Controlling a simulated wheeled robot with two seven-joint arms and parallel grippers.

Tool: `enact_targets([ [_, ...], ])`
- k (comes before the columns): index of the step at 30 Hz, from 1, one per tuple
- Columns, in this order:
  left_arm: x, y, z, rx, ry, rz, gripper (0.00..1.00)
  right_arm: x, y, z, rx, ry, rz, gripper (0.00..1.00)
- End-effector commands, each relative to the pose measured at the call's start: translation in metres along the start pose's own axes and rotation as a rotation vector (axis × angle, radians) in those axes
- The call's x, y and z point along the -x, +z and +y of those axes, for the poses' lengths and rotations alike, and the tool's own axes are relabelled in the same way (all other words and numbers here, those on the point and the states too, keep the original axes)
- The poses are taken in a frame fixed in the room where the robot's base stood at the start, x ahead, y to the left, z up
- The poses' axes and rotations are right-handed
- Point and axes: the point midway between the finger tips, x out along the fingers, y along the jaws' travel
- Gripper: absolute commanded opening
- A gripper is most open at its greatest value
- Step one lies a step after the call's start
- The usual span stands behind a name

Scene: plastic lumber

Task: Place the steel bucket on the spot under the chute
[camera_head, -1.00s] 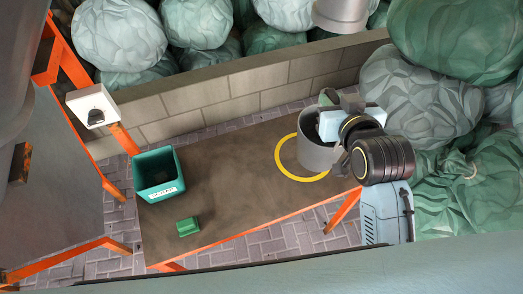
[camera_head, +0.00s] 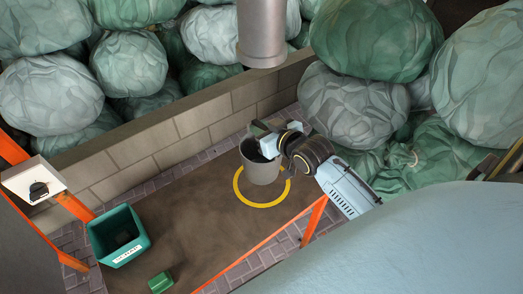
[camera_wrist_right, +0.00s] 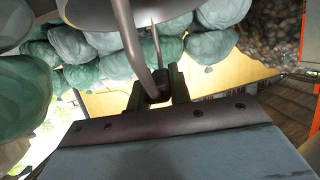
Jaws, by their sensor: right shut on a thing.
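The steel bucket (camera_head: 262,170) is a grey, upright pail over the back part of the yellow ring (camera_head: 257,204) on the brown table. It hides the ring's far edge; I cannot tell whether its base touches the table. My right gripper (camera_head: 264,141) is at the bucket's top, shut on its handle. In the right wrist view a curved grey bar (camera_wrist_right: 134,45) runs into the closed jaws (camera_wrist_right: 158,88). The grey chute (camera_head: 262,32) hangs above and behind the bucket. My left gripper is not in view.
A green bin (camera_head: 118,238) and a small green block (camera_head: 160,282) are on the table's left part. A low block wall (camera_head: 185,130) runs behind, with large green bags (camera_head: 365,100) beyond and at right. The table's middle (camera_head: 190,210) is clear.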

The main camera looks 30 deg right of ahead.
Motion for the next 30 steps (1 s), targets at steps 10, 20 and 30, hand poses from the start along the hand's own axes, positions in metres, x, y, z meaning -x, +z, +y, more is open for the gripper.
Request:
enact_targets([
  [10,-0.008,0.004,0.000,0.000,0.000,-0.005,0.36,-0.013,0.035,0.000,0.000,0.001,0.001,0.00],
  [20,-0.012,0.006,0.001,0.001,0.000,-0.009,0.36,-0.021,0.056,0.000,0.001,0.001,0.004,0.00],
  [30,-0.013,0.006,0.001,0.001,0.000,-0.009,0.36,-0.021,0.060,-0.001,0.001,0.001,0.001,0.37],
])
